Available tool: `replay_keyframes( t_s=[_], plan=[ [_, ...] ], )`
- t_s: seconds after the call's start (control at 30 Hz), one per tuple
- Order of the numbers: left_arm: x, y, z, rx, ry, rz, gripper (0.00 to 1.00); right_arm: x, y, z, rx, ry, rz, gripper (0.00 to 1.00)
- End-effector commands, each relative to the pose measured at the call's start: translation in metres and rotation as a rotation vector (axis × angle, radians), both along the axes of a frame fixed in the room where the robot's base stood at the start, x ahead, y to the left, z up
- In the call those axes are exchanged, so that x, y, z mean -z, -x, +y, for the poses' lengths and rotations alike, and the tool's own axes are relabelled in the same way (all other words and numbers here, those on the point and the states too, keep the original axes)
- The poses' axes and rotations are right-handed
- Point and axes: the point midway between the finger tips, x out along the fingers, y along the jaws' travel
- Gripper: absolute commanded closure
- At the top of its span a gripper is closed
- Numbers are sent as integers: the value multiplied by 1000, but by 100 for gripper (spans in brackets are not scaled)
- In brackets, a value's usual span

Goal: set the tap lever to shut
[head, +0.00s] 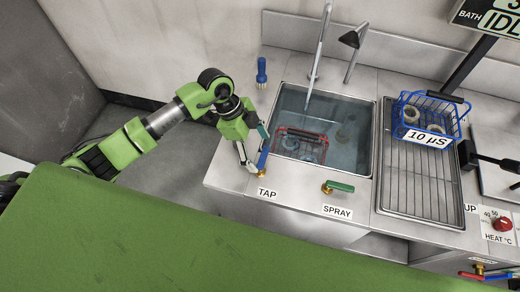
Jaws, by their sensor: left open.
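The tap lever (263,158) is a blue handle on a brass valve, on the steel counter behind the TAP label (267,193). It points away from the label, toward the back. My left gripper (256,150) is open right at the lever, its fingers pointing down; I cannot tell whether they touch it. The gripper partly hides the lever's far end. The spout (319,45) hangs over the sink, with a thin stream visible below it. My right gripper is not in view.
The sink (345,112) holds water and a red basket (300,145). A green SPRAY lever (340,186) sits right of the tap. A blue basket (432,112) stands on the drainer (420,190). A blue-topped fitting (261,72) stands behind the gripper.

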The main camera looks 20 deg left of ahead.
Motion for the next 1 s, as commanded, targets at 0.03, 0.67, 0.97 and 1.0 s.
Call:
replay_keyframes(
  t_s=[0.03,0.67,0.97,1.0],
  plan=[
    [5,0,-3,-1,1,1,24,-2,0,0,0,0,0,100],
    [16,0,-7,0,1,-1,71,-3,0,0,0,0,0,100],
    [16,0,-5,17,0,-1,80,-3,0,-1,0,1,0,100],
    [16,0,-4,26,0,0,80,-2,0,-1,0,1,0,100]
  ],
)
